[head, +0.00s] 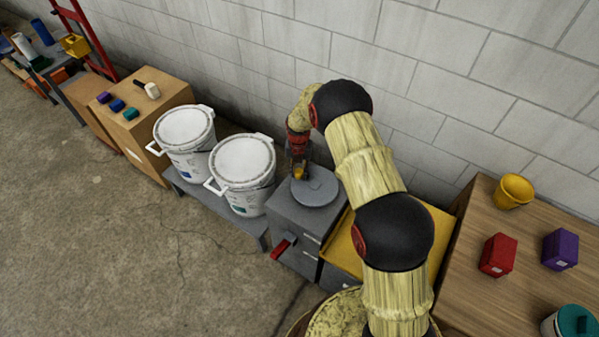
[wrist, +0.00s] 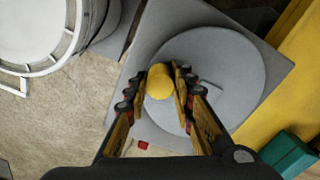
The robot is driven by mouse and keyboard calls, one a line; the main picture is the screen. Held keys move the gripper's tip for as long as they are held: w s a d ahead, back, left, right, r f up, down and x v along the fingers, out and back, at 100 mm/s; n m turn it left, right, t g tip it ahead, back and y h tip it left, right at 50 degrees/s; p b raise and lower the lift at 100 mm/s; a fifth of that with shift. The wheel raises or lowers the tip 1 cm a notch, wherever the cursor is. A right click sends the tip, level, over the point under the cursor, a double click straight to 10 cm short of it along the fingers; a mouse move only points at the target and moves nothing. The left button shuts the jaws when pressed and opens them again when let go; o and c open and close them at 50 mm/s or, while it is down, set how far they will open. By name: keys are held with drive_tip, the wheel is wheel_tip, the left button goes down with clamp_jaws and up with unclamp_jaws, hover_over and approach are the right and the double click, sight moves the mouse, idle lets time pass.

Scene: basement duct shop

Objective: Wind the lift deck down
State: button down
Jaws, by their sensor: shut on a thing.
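A grey wheel (head: 318,188) lies flat on top of a grey cabinet (head: 290,212), with a yellow knob (wrist: 159,84) standing near its rim. The wheel fills the middle of the wrist view (wrist: 232,82). My gripper (wrist: 160,76) is shut on the knob, one finger on each side of it. In the head view my gripper (head: 299,164) reaches down to the wheel's far left side. A low grey deck (head: 208,199) left of the cabinet bears two white lidded buckets (head: 184,128). I cannot tell how high the deck stands.
A red handle (head: 283,247) sticks out of the cabinet's front. A yellow surface (head: 343,247) adjoins it on the right. A wooden table (head: 485,255) with a yellow bucket (head: 513,191) stands further right. A block wall is behind; the floor at left front is clear.

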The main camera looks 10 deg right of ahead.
drive_tip(key=c, duration=1.5)
unclamp_jaws()
drive_tip(key=shift+a, duration=0.1)
wheel_tip(320, 180, up, 12)
